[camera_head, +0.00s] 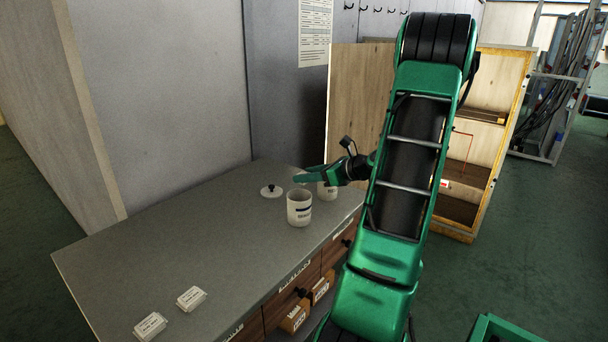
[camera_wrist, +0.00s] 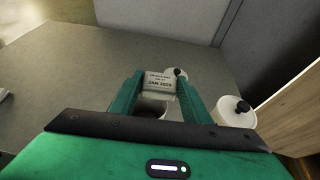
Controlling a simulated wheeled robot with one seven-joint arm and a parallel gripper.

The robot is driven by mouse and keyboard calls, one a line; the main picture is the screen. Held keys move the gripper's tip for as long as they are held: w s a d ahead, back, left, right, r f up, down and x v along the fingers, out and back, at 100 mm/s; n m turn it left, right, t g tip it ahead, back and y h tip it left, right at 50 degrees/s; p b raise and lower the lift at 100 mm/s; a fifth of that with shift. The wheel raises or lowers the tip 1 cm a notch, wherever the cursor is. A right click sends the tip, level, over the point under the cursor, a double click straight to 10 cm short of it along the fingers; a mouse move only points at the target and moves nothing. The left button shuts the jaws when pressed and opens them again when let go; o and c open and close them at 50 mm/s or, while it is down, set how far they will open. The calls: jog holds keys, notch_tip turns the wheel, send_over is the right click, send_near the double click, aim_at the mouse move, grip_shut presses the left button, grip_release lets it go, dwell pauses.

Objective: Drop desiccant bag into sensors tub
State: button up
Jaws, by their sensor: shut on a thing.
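My gripper (camera_head: 304,175) is above the bench top, over or close by an open white tub (camera_head: 299,210). In the wrist view my gripper (camera_wrist: 158,84) is shut on a small white desiccant bag (camera_wrist: 159,80) with dark print, part reading "JAN". The open tub's mouth (camera_wrist: 153,107) shows below the bag between the fingers, partly hidden. The tub's label is too small to read. A loose lid with a black knob (camera_head: 271,191) lies on the bench. A second white tub (camera_head: 328,192), half hidden behind my gripper, has its lid on in the wrist view (camera_wrist: 235,113).
The grey bench (camera_head: 170,240) is mostly clear. Two small white packs (camera_head: 191,298) (camera_head: 150,326) lie near its front left. Labelled drawers and boxes (camera_head: 294,318) are under its edge. A grey wall is behind, and a wooden cabinet (camera_head: 485,130) stands at right.

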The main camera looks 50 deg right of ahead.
jog(key=o, duration=1.1)
jog(key=v, duration=1)
jog(key=shift+s+r, duration=0.15)
jog(key=shift+s, duration=0.15)
